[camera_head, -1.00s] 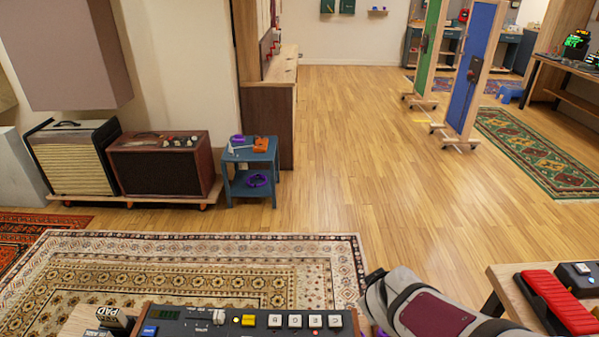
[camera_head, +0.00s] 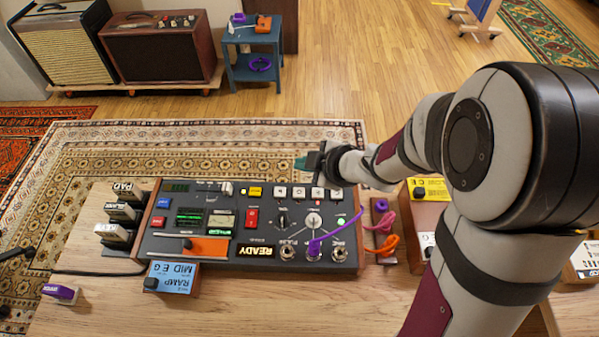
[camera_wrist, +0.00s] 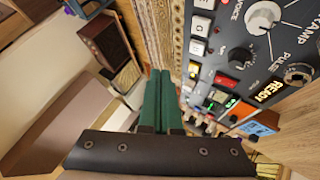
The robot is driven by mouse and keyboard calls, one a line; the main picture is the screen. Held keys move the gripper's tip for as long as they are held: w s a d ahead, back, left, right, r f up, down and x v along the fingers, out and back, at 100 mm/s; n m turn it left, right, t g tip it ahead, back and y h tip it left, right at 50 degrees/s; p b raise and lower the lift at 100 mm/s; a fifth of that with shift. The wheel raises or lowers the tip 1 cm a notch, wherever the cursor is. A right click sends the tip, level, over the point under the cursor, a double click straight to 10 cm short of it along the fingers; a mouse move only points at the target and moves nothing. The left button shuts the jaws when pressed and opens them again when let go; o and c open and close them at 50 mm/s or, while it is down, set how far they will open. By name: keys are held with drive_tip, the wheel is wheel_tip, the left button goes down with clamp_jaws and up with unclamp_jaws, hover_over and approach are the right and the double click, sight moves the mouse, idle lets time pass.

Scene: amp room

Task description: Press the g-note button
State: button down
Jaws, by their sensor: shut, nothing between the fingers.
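The control console (camera_head: 225,250) lies on the wooden bench in the head view. Its far edge carries a row of white note buttons beside a yellow button (camera_head: 255,191). My gripper (camera_head: 300,163) is shut and empty, just beyond the console's far edge, near the white buttons. Its green fingers show together in the wrist view (camera_wrist: 159,72). They appear apart from the buttons.
My arm covers the right side. A patterned rug (camera_head: 200,145) lies beyond the bench.

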sight(303, 195)
drive_tip(key=shift+f, duration=3.95)
drive_tip(key=shift+f, duration=0.4)
drive_tip(key=shift+f, duration=0.45)
drive_tip(key=shift+r, duration=0.85)
drive_tip(key=shift+r, duration=2.55)
drive_tip(key=shift+d, duration=0.1)
